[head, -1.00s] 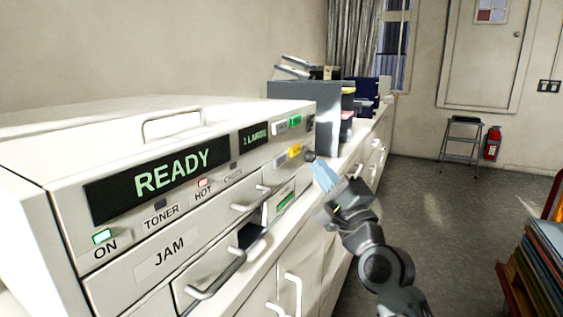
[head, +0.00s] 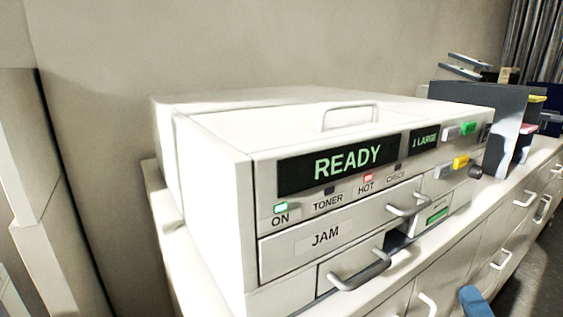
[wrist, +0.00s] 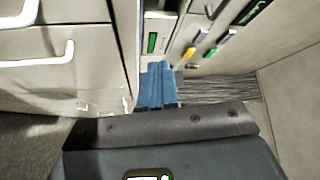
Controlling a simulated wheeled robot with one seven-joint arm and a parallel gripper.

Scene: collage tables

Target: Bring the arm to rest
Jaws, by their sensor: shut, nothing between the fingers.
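My gripper (wrist: 157,88) shows in the wrist view as two blue fingers side by side, shut with nothing between them. In the head view, only a blue part of my gripper (head: 475,303) shows at the bottom edge, in front of the counter's drawer fronts. The rest of my arm is out of the head view. The white machine (head: 205,190) with a lit READY display stands on the counter, to the left of the gripper in the picture. In the wrist view, its green and yellow buttons show beyond the fingers.
The counter (head: 520,165) runs back to the right, with several drawer handles standing out from its front. The machine's tray handle (head: 360,272) also juts forward. A grey holder (head: 505,125) stands beyond the machine. Dark floor shows at the right edge.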

